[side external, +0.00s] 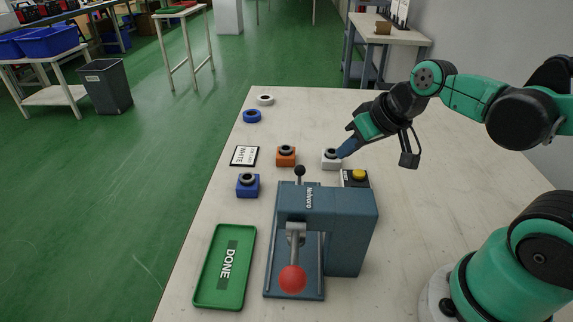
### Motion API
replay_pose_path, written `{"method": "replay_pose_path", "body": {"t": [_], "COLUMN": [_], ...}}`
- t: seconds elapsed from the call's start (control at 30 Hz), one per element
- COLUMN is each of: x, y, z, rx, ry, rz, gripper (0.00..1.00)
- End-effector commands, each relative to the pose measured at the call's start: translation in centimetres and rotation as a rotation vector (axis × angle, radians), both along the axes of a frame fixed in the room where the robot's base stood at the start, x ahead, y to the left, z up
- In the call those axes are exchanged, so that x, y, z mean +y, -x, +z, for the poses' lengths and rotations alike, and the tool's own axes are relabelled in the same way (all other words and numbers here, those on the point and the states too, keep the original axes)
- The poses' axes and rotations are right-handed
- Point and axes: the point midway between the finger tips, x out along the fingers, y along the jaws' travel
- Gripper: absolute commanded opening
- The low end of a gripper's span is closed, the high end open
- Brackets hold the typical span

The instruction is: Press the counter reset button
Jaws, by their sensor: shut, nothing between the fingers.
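A yellow round button (359,174) sits on top of a small black box (365,184) behind the blue-grey press, right of its lever. I take this to be the counter reset button; the lettering on the box's pale front is too small to read. My gripper (345,151) is shut and empty, its blue fingers pointing down and left. The fingertips are at the right edge of a white block with a dark ring on top (331,158), a little behind the yellow button. I cannot tell whether they touch the block.
The blue-grey press (345,220) has a black-knobbed lever and a red ball (292,279). An orange block (286,157), a blue block (247,186), a WHITE card (244,156) and a green DONE tray (207,285) lie left. White (265,100) and blue (252,116) rings lie behind.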

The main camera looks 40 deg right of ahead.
Motion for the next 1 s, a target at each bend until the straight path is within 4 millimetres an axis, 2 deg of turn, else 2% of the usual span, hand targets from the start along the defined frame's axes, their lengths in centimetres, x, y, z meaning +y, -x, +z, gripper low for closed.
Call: {"method": "replay_pose_path", "body": {"t": [0.03,0.2,0.57,0.77,1.0], "x": [1.0,2.1,1.9,-0.5,-5.5], "y": [0.3,0.8,0.8,0.0,-0.6], "z": [0.3,1.1,1.3,2.6,4.6], "rx": [-0.011,-0.044,-0.040,0.092,0.340], "ry": [0.039,0.119,0.124,0.057,-0.084], "rz": [0.035,0.081,0.070,-0.096,-0.427], "gripper": [0.00,0.00,0.00,0.00,0.00]}}
